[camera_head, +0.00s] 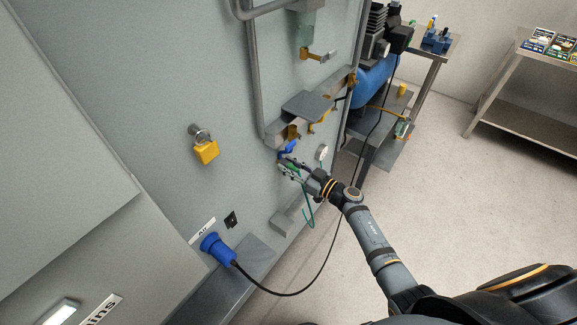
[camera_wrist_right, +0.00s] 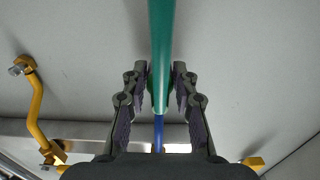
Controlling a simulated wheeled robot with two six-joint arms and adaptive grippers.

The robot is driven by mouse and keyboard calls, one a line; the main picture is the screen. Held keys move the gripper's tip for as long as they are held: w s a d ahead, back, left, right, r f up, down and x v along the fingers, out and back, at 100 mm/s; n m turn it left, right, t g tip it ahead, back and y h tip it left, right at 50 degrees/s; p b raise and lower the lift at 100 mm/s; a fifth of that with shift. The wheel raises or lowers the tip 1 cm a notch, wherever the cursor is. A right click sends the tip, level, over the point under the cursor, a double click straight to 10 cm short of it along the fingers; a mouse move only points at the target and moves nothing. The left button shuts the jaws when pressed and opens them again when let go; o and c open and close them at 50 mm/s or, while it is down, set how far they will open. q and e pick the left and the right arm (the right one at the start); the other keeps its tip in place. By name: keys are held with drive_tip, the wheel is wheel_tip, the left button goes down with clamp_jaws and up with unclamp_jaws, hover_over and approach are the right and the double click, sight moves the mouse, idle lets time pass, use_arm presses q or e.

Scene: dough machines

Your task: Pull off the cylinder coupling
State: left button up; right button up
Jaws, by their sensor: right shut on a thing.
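My right gripper (camera_head: 287,167) is at the machine panel, below the yellow fittings. A blue part (camera_wrist_right: 158,132) lies in line with the green one, lower between the fingers. In the head view the blue part (camera_head: 287,147) shows just above the gripper, and a thin green hose (camera_head: 310,212) hangs below. Whether green and blue are joined is hard to tell. My left gripper is out of view.
A yellow padlock (camera_head: 206,152) hangs on the panel (camera_head: 150,90) to the left. A blue plug (camera_head: 216,248) with a black cable is lower down. Open floor (camera_head: 450,200) lies to the right.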

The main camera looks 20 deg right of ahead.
clamp_jaws()
drive_tip(key=shift+s+d, duration=0.25)
drive_tip(key=shift+s, duration=0.05)
idle(0.4)
drive_tip(key=shift+p+v, duration=0.55)
drive_tip(key=shift+v, duration=0.4)
drive_tip(key=p+v, duration=0.2)
drive_tip(key=v, duration=0.3)
drive_tip(key=shift+r, duration=0.1)
drive_tip(key=shift+s+d, duration=0.45)
drive_tip(key=shift+s, duration=0.05)
